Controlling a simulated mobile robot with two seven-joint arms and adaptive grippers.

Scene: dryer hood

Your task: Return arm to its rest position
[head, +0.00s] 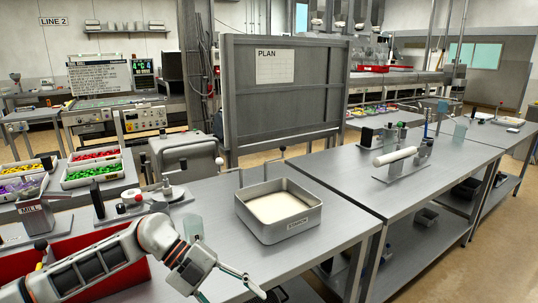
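My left arm comes in from the lower left over the near bench. Its gripper (233,296) hangs near the bench's front edge, in front of the metal pan (302,222). One finger reaches out to the right and the other points down toward the bottom of the picture, so they are spread apart. Nothing shows between them, though the lower finger is partly cut off by the frame. The gripper is apart from the pan, which is square, with pale contents and a label on its front. My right gripper is not in view.
A red bin (72,247) lies beneath my forearm. Behind the arm stand a small press-like device (130,200) and a mill (35,215). Trays of coloured pieces (93,171) are at the left. A second bench (410,190) carries a white roller (395,156). A grey board (285,90) stands behind.

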